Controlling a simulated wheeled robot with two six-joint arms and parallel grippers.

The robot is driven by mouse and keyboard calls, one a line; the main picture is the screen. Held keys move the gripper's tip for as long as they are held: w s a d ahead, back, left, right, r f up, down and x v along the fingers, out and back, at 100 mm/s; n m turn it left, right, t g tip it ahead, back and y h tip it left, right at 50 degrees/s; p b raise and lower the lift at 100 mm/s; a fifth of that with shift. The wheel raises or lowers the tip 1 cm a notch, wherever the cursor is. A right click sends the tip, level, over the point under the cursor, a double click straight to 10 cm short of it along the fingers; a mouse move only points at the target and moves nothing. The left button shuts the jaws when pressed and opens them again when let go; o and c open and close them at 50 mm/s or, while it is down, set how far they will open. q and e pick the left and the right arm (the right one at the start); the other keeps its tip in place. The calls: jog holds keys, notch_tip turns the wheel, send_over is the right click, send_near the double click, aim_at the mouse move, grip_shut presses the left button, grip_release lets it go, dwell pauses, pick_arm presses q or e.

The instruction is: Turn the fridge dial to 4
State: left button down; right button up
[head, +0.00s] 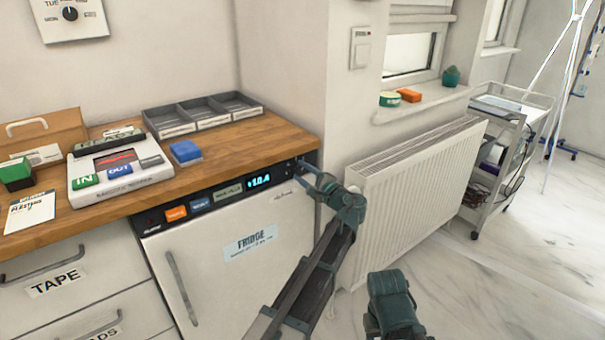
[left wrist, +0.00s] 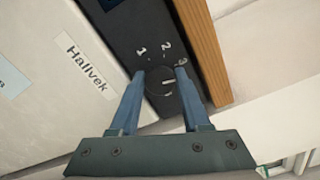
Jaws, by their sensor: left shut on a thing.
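The fridge (head: 215,255) is a white under-counter unit with a dark control panel along its top. Its dial (left wrist: 160,83) is a dark round knob on the panel in the left wrist view, with 1, 2 and 3 printed around it. A short pale mark shows on the knob; which number it points at is unclear. My left gripper (left wrist: 160,73) is shut on the dial, one blue finger on each side. In the head view, my left gripper (head: 304,172) reaches the panel's right end and hides the dial. A teal part of my right arm shows low in the picture; its fingers do not show.
The panel's display (head: 259,181) is lit and seems to read 10.4. The wooden worktop (head: 240,148) overhangs the panel, holding grey trays (head: 203,112) and a blue block (head: 185,152). A white radiator (head: 415,195) stands close at right.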

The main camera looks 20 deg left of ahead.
pick_arm(q)
jog(key=m, duration=0.3)
jog(key=shift+m, duration=2)
jog(key=shift+c, duration=2.1)
grip_release()
jog(key=shift+s+d, duration=0.1)
